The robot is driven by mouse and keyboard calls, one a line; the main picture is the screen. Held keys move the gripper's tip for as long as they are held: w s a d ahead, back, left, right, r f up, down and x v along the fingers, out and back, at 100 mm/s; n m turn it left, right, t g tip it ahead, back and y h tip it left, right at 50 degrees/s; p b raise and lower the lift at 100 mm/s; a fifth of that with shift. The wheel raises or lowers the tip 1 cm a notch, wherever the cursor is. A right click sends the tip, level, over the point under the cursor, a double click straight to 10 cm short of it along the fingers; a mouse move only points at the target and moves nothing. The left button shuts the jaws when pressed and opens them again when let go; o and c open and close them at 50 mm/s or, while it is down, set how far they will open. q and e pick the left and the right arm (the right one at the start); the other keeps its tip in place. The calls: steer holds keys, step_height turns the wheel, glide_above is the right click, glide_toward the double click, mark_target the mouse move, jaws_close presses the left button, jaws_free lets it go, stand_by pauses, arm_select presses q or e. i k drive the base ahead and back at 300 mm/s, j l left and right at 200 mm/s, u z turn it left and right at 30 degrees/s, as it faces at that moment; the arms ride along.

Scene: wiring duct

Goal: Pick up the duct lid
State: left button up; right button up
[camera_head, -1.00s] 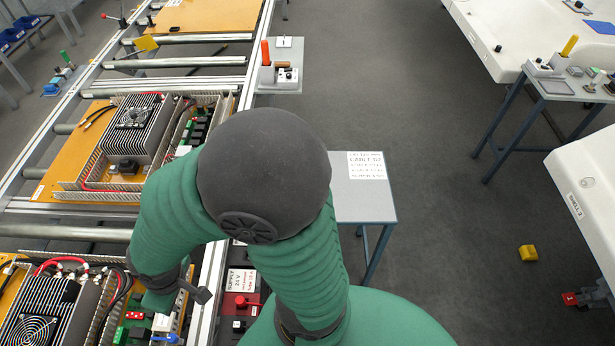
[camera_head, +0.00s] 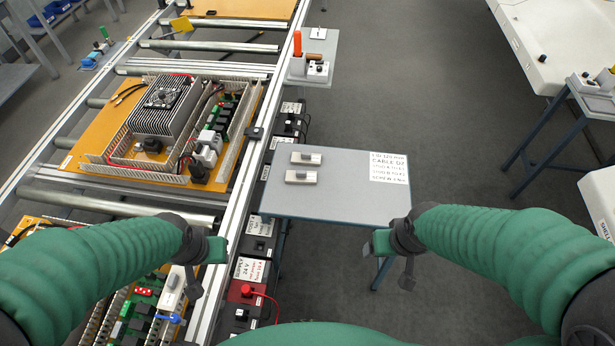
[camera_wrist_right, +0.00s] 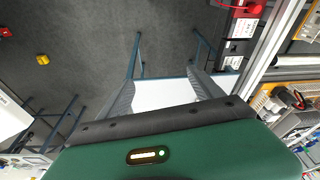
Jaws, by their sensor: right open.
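Two short pale pieces with dark grips, which look like duct lids, lie flat on the grey side table: the far piece (camera_head: 306,158) and the near piece (camera_head: 300,176). I cannot tell which is the lid meant. My right gripper (camera_head: 394,262) hangs by the table's near right corner, away from both pieces. In the right wrist view its two fingers (camera_wrist_right: 165,82) are spread, with only table top and floor between them. My left gripper (camera_head: 203,268) is over the conveyor's right rail, left of the table; its fingers are too unclear to judge.
The side table (camera_head: 335,196) carries a printed sheet (camera_head: 389,168) at its right end; its middle is clear. A conveyor at left holds a panel (camera_head: 90,150) with ducts and a finned unit. Supply boxes (camera_head: 250,268) stand between the rail and the table.

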mark_target(292, 176)
steer(key=u, duration=2.4)
steer(key=z, duration=2.45)
steer(key=i+z, duration=0.2)
steer(key=z, duration=0.25)
steer(key=i+z, duration=0.15)
steer(key=z, duration=0.25)
steer(key=i+j+z, duration=0.15)
steer(key=z, duration=0.3)
